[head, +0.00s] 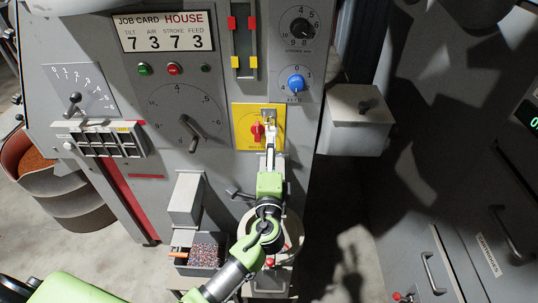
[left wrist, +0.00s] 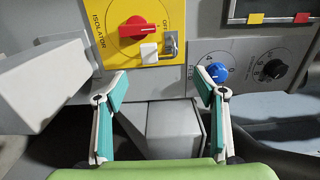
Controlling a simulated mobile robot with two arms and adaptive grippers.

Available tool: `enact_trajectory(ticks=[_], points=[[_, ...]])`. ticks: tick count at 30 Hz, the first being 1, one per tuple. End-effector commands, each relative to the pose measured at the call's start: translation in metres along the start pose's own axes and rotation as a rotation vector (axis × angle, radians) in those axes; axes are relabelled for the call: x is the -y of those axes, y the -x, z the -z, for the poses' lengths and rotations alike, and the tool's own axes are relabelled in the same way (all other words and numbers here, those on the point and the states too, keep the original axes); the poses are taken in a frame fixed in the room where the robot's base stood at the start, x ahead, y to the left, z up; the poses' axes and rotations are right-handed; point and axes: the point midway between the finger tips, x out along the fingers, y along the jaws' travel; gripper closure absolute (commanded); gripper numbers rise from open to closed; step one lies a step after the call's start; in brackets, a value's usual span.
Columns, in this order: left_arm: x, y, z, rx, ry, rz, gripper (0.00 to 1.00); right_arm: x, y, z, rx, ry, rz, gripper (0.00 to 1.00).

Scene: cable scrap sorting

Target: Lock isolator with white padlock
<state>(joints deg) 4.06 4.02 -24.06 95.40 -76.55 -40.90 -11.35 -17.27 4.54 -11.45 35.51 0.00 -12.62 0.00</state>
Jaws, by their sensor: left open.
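The isolator is a yellow plate (head: 239,140) with a red rotary handle (head: 257,131) on the grey machine front. In the left wrist view the plate (left wrist: 98,12) carries the red handle (left wrist: 133,27), a white padlock (left wrist: 149,52) and a grey metal hasp or shackle (left wrist: 169,47) beside the padlock. I cannot tell whether the shackle is through the hasp or closed. My left gripper (left wrist: 160,82) is open and empty, its fingers short of the plate and apart from the padlock. In the head view the gripper (head: 270,138) covers part of the plate's lower right.
A blue feed knob (head: 295,83) and a black stroke knob (head: 299,28) sit above right. A large dial lever (head: 190,127) is to the left. A grey box (head: 356,118) juts out at right. A bin of small scrap (head: 203,255) stands below left.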

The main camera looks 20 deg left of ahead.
Motion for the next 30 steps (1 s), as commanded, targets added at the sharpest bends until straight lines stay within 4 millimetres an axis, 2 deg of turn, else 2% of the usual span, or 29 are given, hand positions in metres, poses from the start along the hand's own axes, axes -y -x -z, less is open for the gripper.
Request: enact_trajectory(ticks=[20,30], points=[[0.000,-0.054,-0.001,0.002,0.002,-0.001,0.36,0.000,-0.005,0.001,-0.002,0.000,0.000,0.33],[-0.002,-0.081,-0.001,0.002,0.004,-0.001,0.36,0.000,-0.018,0.000,-0.002,0.000,0.000,0.33]])
